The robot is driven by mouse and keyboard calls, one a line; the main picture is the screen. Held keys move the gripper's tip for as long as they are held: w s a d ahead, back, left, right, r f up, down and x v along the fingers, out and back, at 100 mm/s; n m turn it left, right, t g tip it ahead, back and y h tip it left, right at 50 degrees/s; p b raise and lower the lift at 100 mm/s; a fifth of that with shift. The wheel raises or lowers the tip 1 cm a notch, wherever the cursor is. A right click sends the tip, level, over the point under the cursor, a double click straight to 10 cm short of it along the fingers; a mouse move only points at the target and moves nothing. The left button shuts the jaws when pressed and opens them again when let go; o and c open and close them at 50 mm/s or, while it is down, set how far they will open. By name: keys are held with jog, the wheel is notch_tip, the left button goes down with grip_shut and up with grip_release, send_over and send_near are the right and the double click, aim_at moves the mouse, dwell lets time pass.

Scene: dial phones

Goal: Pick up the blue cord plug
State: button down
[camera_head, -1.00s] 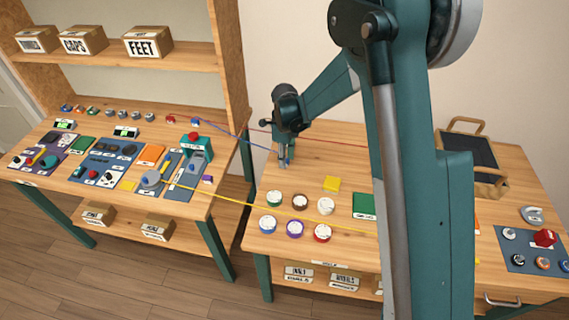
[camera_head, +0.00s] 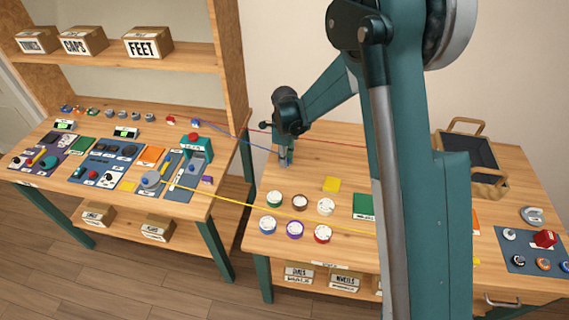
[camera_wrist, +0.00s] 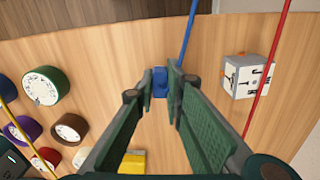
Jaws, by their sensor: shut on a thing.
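The blue cord plug (camera_wrist: 160,82) sits between the fingertips of my gripper (camera_wrist: 161,88) in the wrist view, and the gripper is shut on it. The blue cord (camera_wrist: 188,35) runs from the plug toward the top of that view. In the head view my gripper (camera_head: 285,160) points down over the left part of the right table, and the plug there is too small to make out. I cannot tell whether the plug touches the tabletop.
A red cord (camera_wrist: 277,65) passes right of my gripper, near a white box (camera_wrist: 247,76) with markings. A yellow cord (camera_head: 260,206) spans both tables. Several round dials (camera_head: 294,229) and a yellow block (camera_head: 332,184) lie in front. A gap separates the tables.

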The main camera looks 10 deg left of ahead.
jog(key=shift+r+p, duration=0.55)
jog(key=shift+r, duration=4.45)
jog(key=shift+w, duration=0.1)
